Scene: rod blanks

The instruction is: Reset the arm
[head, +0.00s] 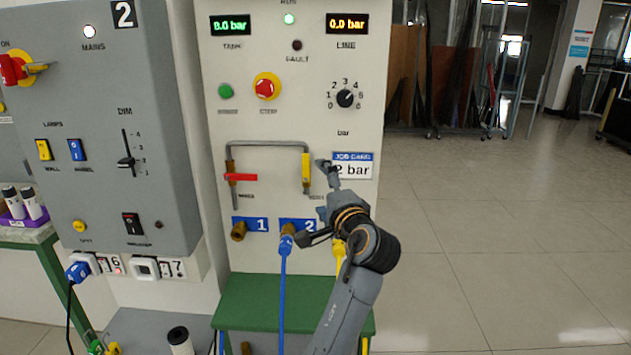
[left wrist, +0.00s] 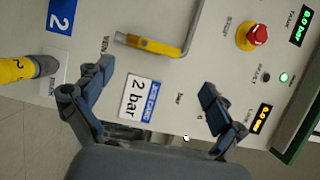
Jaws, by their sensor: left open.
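My left gripper (head: 316,202) is in front of the lower right of the pale air panel (head: 240,130), beside the job card (head: 352,167) that reads 2 bar. In the left wrist view its two fingers (left wrist: 155,95) are spread wide with nothing between them, and the card (left wrist: 139,98) shows beyond the gap. My left arm comes up from the bottom of the head view and hides part of the panel's lower right. My right gripper is not in view.
A yellow-handled valve (head: 306,168) and a red-handled valve (head: 240,177) are left of the gripper. A blue hose (head: 283,300) hangs from port 2, and a yellow hose is partly behind my arm. A green bench (head: 250,300) is below. Open floor (head: 500,250) lies right.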

